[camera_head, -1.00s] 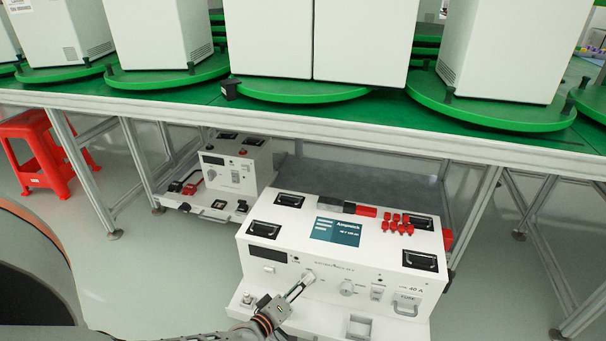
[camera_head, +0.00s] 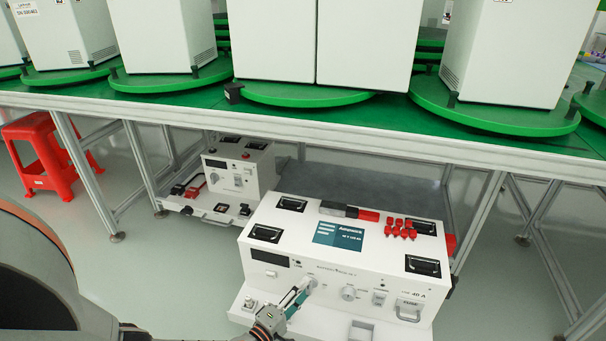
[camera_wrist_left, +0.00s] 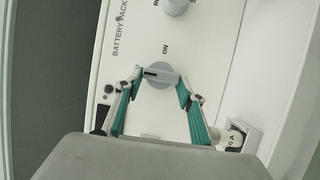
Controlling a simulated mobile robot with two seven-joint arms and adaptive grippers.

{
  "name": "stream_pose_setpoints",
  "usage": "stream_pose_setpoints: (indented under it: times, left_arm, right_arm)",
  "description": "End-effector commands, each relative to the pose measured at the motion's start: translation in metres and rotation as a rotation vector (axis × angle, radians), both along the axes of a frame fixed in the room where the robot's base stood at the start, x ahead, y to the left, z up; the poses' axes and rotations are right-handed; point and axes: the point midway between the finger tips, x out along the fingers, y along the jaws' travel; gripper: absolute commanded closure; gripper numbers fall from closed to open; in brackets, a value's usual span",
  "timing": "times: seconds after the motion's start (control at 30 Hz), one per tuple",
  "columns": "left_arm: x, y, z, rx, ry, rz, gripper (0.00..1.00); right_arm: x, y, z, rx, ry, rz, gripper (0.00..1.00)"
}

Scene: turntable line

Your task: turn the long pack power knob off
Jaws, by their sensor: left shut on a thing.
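The long pack (camera_head: 345,237) is a white box with a blue-green screen label on top. It stands low in front of the green table. Its power knob (camera_wrist_left: 158,75) is a round grey knob on the front panel, with a dark mark across it and the word ON beside it in the left wrist view. My left gripper (camera_head: 304,287) reaches the panel from the lower left in the head view. Its teal-padded fingers are shut on the knob, one at each side. The fingers partly hide the knob in the head view. My right gripper is not in view.
A second knob (camera_head: 348,293), a switch (camera_head: 379,298) and a fuse handle (camera_head: 408,311) sit on the panel to the right. Red caps (camera_head: 402,229) lie on top. A smaller white pack (camera_head: 238,170) stands behind left. A red stool (camera_head: 45,155) is at far left.

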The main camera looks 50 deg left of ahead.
Motion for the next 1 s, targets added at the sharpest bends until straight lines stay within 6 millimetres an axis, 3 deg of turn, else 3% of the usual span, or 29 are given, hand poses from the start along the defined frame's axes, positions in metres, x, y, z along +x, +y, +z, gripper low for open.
stream_pose_setpoints:
  times: [0.33, 0.37, 0.4, 0.77, 1.0]
  left_arm:
    - [-0.001, -0.001, -0.001, -0.005, 0.000, 0.000, 0.83]
    - [-0.001, -0.001, -0.001, -0.005, 0.000, 0.000, 0.54]
    - [-0.001, -0.001, -0.001, -0.005, 0.000, 0.000, 0.44]
    - [-0.001, 0.000, -0.001, -0.003, 0.000, 0.000, 0.44]
    - [-0.028, -0.004, -0.002, -0.003, 0.002, 0.000, 0.44]
  right_arm:
    - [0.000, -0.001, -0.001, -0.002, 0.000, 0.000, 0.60]
    - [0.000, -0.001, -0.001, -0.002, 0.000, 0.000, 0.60]
    - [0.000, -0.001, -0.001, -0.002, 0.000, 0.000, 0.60]
    - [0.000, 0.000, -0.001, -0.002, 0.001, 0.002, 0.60]
    - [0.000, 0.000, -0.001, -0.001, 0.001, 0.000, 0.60]
